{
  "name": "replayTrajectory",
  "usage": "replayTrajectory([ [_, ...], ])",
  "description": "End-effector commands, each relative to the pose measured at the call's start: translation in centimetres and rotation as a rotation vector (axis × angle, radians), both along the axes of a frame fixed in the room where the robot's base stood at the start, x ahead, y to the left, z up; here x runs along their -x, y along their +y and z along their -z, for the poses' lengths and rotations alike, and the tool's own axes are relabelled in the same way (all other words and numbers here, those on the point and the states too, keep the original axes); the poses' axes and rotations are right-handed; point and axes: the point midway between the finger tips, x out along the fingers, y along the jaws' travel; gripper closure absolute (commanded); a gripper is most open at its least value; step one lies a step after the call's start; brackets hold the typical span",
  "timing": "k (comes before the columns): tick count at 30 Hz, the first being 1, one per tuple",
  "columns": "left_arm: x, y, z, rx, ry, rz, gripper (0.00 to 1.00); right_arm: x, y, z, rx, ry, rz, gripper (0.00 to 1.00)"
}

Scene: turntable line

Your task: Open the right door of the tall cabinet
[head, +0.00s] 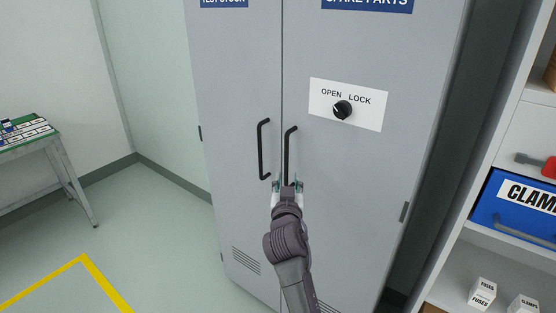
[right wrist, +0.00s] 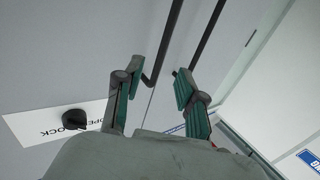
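The tall grey cabinet's right door (head: 350,170) is closed, flush with the left door (head: 235,100). The right door's black bar handle (head: 289,150) stands beside the centre seam; it also shows in the right wrist view (right wrist: 167,42). My right gripper (head: 288,185) is at the lower end of this handle. In the right wrist view its fingers (right wrist: 157,75) are apart, with the handle's end appearing between the tips; contact cannot be told. A black knob (head: 342,110) on a white OPEN/LOCK plate (head: 372,115) seems turned toward OPEN. My left gripper is out of view.
The left door's handle (head: 262,150) is close beside the right one. A shelf unit (head: 480,150) with a blue bin (head: 510,210) stands at the right. A work table (head: 45,145) is at the far left. The floor (head: 150,220) left of the cabinet is clear.

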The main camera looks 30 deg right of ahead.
Motion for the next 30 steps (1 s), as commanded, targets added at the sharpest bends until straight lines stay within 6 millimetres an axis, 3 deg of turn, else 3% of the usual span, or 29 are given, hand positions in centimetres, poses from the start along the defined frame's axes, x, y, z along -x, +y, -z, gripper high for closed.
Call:
replayTrajectory([
  [5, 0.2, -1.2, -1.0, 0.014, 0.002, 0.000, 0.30, -3.3, -2.2, -0.4, 0.002, 0.000, -0.001, 0.61],
  [15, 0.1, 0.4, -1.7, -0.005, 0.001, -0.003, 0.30, -8.3, -5.4, -0.1, 0.000, 0.002, -0.003, 0.61],
  [21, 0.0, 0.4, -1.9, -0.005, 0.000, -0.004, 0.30, -9.4, -6.2, 0.0, 0.000, 0.001, -0.004, 0.61],
  [30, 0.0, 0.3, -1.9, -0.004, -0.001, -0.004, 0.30, -9.6, -6.3, 0.0, -0.001, 0.002, -0.004, 0.61],
])
